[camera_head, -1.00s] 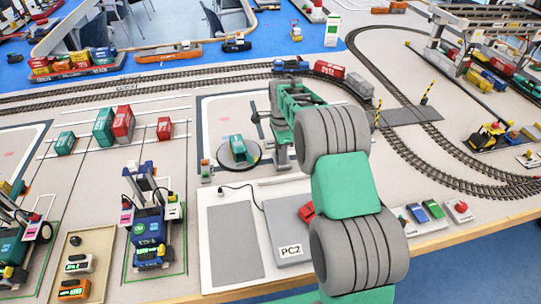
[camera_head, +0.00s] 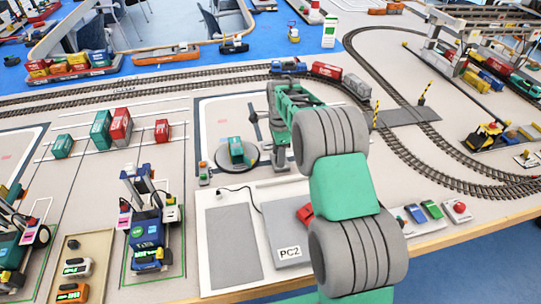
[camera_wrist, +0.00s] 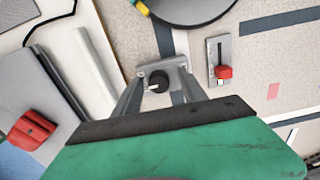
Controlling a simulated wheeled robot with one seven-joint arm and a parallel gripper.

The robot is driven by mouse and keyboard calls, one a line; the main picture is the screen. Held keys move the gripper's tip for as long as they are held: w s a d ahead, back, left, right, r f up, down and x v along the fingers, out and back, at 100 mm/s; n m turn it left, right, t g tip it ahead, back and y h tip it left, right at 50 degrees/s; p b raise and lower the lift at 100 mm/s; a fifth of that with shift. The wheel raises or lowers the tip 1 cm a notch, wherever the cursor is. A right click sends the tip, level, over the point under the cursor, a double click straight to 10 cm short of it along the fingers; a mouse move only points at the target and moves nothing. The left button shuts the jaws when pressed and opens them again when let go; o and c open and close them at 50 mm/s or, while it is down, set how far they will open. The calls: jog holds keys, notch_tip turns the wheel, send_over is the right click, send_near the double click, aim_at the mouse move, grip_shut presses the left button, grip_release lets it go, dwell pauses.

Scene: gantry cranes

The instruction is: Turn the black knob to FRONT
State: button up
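A black knob (camera_wrist: 158,81) with a light pointer mark sits on a small grey metal plate (camera_wrist: 178,74) in the wrist view. The mark points toward the bottom of that view. My gripper (camera_wrist: 160,92) is over the plate, its two grey fingers apart on either side of the knob. I see no clear contact, and the green gripper body hides what lies nearer. In the head view my arm covers this knob, and my gripper (camera_head: 281,158) is beside the turntable. Another dark knob (camera_head: 73,243) is on a tan panel at the front left. No FRONT label is readable.
The turntable (camera_head: 252,164) with a green container stands left of my gripper. A red-handled slider (camera_wrist: 224,72) is right of the knob. The PC2 pad (camera_head: 290,252) and a red block (camera_wrist: 31,130) lie nearby. Rail tracks run behind and to the right.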

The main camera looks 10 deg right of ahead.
notch_tip(320, 180, up, 8)
jog(key=shift+f, duration=0.1)
dwell(0.4)
jog(key=s+a+r+n+t+p, duration=0.1)
jog(key=s+r+n, duration=0.4)
jog(key=s, duration=0.3)
jog(key=s+a+r+n+t, duration=0.1)
jog(key=s+r+n, duration=0.4)
jog(key=s, duration=0.3)
jog(key=s+a+f+n+t+p, duration=0.1)
jog(key=s+f+n, duration=0.2)
jog(key=s+n, duration=0.5)
jog(key=s, duration=0.5)
jog(key=shift+c, duration=0.4)
